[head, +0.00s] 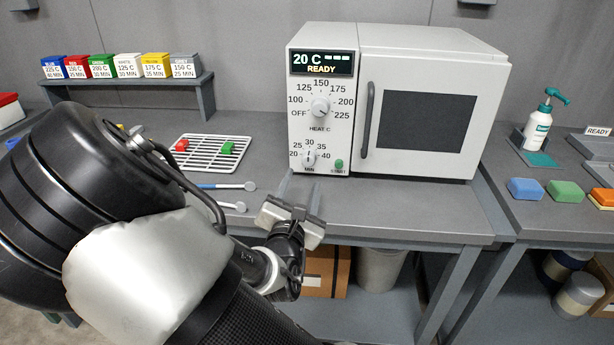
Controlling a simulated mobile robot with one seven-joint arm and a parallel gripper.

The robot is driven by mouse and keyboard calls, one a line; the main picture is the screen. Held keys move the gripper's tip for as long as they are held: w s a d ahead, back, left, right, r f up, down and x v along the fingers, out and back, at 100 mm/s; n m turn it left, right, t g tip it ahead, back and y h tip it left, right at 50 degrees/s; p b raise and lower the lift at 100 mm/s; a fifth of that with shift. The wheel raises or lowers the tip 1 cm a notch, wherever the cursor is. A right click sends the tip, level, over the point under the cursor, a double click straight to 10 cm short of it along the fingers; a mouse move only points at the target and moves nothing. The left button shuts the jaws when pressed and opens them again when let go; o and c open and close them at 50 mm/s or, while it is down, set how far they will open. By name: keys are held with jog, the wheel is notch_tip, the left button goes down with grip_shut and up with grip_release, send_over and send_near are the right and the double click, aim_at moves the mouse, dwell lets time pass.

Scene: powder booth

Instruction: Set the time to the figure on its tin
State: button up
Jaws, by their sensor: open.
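The white oven (430,50) stands on the bench. Its display (321,63) reads 20 C, dashes and READY. The time dial (309,158), marked MIN with 20 to 40, is low on the control panel; its pointer looks roughly upward, near 30. The heat dial (321,107) is above it; its exact setting is hard to read. Labelled tins, such as the red tin (78,67) and green tin (103,66), stand on a shelf; their small print gives temperatures and minutes. My gripper (298,189) is open and empty, just below and in front of the time dial, apart from it.
The START button (339,164) is right of the time dial. A spray bottle (537,130) and coloured blocks (565,190) are at right.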

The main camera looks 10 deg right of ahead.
aim_at(308, 163)
jog(key=b+x, duration=0.1)
jog(key=x, duration=0.8)
jog(key=shift+b, duration=0.35)
jog(key=shift+s, duration=0.1)
jog(key=c, duration=1.1)
jog(key=shift+o, duration=0.2)
